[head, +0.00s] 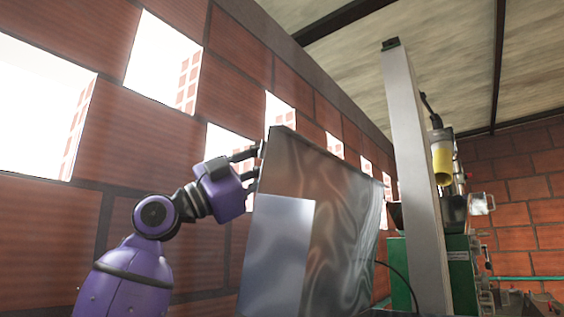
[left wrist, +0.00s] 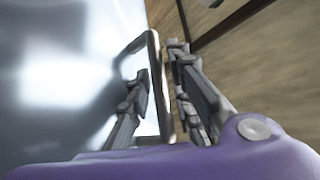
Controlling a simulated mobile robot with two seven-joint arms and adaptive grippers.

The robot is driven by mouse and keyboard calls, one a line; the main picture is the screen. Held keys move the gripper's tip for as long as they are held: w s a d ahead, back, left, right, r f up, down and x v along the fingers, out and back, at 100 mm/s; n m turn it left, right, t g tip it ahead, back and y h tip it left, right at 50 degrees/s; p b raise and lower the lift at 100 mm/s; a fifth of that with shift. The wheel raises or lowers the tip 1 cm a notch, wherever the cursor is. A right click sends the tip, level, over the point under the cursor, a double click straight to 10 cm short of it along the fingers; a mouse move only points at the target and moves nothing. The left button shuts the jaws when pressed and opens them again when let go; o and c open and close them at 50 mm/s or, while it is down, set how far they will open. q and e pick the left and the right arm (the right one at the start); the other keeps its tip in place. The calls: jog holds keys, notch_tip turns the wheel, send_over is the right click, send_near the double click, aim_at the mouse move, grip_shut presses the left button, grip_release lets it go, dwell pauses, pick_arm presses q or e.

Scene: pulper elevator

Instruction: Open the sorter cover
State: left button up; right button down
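A large shiny metal panel, apparently the sorter cover (head: 345,205), stands upright and slightly tilted at the centre of the head view. Any contact is unclear. My right gripper is not in view.
A brick wall (head: 110,205) with bright openings runs along the left. A tall grey post (head: 415,180) rises right of the panel. Green machinery (head: 462,275) and a yellow cylinder (head: 442,160) stand behind it. A dark cable (head: 403,280) hangs beside the panel.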

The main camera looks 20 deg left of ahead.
aim_at(299, 160)
pick_arm(q)
grip_shut()
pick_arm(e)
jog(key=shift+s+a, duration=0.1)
pick_arm(q)
jog(key=shift+s+d+f+m+g, duration=0.1)
jog(key=shift+s+d+m+g, duration=0.15)
jog(key=shift+d, duration=0.35)
jog(key=shift+s+d+f+m+g, duration=0.1)
jog(key=shift+s+d+m+g, duration=0.15)
jog(key=shift+d, duration=0.35)
jog(key=shift+s+d+f+m+g, duration=0.1)
jog(key=shift+s+d+m, duration=0.15)
jog(key=shift+d, duration=0.35)
grip_release()
jog(key=shift+w, duration=0.15)
jog(key=shift+a+f, duration=0.1)
jog(key=shift+a, duration=0.05)
jog(key=v, duration=1.1)
jog(key=shift+s+a, duration=0.25)
jog(key=shift+a, duration=0.05)
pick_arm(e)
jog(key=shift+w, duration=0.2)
pick_arm(q)
jog(key=shift+f, duration=0.1)
